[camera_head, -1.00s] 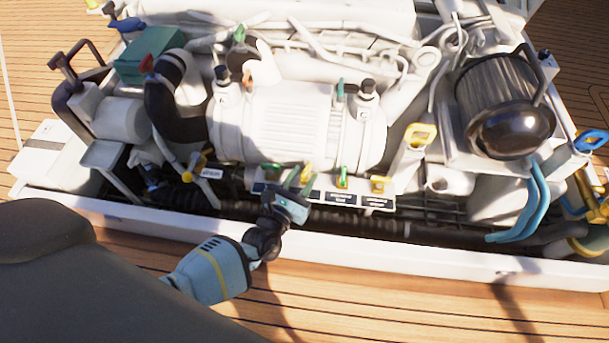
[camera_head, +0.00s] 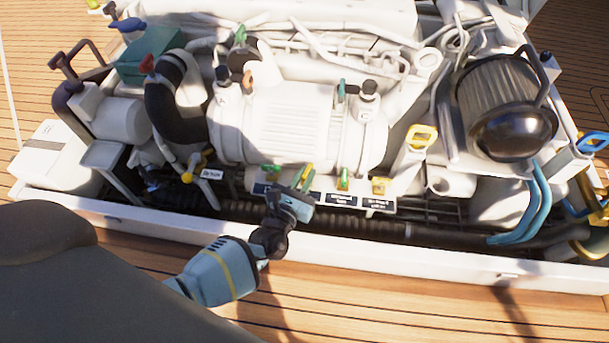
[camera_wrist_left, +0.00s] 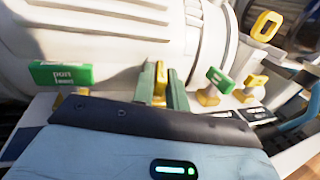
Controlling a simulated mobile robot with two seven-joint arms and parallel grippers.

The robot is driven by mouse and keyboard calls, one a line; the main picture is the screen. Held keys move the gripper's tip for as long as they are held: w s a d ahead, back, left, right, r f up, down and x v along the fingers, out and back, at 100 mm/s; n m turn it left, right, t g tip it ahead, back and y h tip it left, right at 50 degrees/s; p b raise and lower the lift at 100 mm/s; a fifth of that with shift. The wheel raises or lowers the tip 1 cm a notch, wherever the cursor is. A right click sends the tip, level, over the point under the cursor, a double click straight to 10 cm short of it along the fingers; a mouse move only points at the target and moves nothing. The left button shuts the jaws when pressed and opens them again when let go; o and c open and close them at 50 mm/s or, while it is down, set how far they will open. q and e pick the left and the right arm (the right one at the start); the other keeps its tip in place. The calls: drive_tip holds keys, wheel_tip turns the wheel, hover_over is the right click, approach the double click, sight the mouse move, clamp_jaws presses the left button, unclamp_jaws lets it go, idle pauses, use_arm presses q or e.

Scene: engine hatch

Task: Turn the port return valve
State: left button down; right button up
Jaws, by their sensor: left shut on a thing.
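A row of small valves with green and yellow handles runs along the front of the engine. My left gripper (camera_head: 303,177) is shut on a yellow valve handle (camera_wrist_left: 160,80), with one finger on each side of it in the left wrist view. To its left is a green handle (camera_wrist_left: 60,73) whose lettering begins with "port"; its second line is hard to read. To its right are another green handle (camera_wrist_left: 219,80) and a yellow one (camera_wrist_left: 252,83). No name is legible on the held handle, and the fingers hide part of it. My right gripper is not in view.
The white engine cylinder (camera_head: 290,120) stands close behind the valves. A larger yellow handle (camera_head: 422,135) rises to the right. The white hatch edge (camera_head: 340,238) runs in front, below my left wrist. Dark hoses lie between edge and valves.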

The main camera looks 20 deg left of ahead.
use_arm(q)
drive_tip(key=n+y, duration=0.2)
drive_tip(key=y, duration=0.1)
drive_tip(key=n+y+b, duration=0.1)
drive_tip(key=shift+d+g+y, duration=0.3)
drive_tip(key=shift+y, duration=0.1)
drive_tip(key=shift+n+y, duration=0.3)
drive_tip(key=shift+y, duration=0.1)
drive_tip(key=c, duration=1.5)
unclamp_jaws()
drive_tip(key=shift+o, duration=0.3)
